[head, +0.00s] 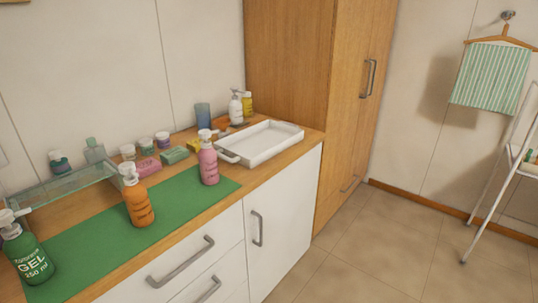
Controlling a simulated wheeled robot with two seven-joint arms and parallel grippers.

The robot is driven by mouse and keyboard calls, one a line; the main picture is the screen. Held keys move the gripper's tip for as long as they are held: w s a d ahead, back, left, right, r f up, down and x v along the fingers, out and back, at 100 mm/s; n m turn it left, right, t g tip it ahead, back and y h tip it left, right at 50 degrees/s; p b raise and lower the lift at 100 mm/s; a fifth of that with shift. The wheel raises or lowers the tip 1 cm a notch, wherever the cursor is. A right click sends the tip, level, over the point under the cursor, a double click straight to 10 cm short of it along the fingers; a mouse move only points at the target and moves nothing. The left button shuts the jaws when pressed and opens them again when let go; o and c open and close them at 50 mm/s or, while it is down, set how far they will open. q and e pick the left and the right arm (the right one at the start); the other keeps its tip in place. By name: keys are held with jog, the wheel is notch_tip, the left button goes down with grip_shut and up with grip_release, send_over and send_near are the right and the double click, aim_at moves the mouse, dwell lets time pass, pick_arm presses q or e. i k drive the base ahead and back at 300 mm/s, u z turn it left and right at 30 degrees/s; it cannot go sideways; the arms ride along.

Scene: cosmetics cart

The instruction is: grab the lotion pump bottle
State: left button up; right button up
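Several pump bottles stand upright on the counter, and I cannot tell from the labels which one is lotion. A green pump bottle (28,258) marked "GEL 250 ml" stands at the near left. An orange pump bottle (139,206) with a white pump and a pink pump bottle (208,164) with a white pump stand on the green mat (95,247). A white pump bottle (235,110) stands farther back, behind the tray. Neither of my grippers is in view.
A white tray (231,157) with handles sits empty at the counter's right end. A glass shelf (66,185) stands at the left. Small jars, boxes and a blue cup (203,114) line the wall.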

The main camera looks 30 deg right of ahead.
aim_at(207, 156)
jog(key=z, duration=0.75)
jog(key=k, duration=0.4)
jog(key=z, duration=0.6)
jog(key=i, duration=0.45)
jog(key=u, duration=1.2)
jog(key=i, duration=0.75)
jog(key=u, duration=0.8)
